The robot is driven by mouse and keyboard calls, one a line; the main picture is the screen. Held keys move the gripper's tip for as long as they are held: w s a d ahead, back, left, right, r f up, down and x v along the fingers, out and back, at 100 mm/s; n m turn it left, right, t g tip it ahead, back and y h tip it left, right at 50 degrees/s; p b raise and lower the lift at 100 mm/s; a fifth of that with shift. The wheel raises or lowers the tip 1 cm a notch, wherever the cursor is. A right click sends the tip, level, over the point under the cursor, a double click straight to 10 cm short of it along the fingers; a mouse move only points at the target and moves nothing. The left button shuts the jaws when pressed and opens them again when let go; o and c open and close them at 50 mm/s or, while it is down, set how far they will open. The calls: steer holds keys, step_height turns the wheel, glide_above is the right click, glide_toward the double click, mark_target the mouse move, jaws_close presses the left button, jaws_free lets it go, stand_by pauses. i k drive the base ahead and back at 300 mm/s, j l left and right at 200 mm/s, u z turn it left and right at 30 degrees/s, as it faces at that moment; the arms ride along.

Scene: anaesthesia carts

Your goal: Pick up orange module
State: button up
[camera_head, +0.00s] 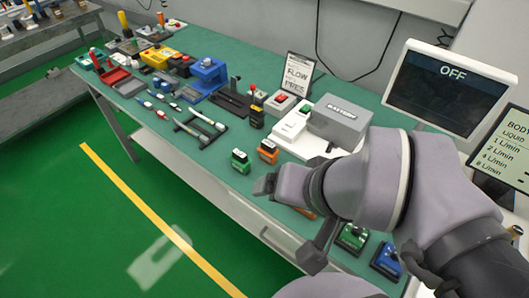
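A small orange module (268,151) with a dark top stands on the green-topped bench, next to a green module (240,161). My arm reaches in from the lower right, and my gripper (265,184) is just in front of and below the orange module in the picture, apart from it. The fingers are seen end-on and small, so their opening is unclear. Another orange piece (305,213) shows partly from behind my arm; most of it is hidden.
A green module (352,238) and a blue module (387,261) stand at the bench's near right. A grey battery box (338,121), a monitor reading OFF (450,88) and a FLOW PRES sign (297,75) stand behind.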

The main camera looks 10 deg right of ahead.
mark_target(269, 151)
steer(key=j+z, duration=0.3)
steer(key=j, duration=1.35)
steer(key=i+j+z, duration=0.15)
steer(key=i, duration=0.3)
steer(key=i+z, duration=0.15)
steer(key=i, duration=0.35)
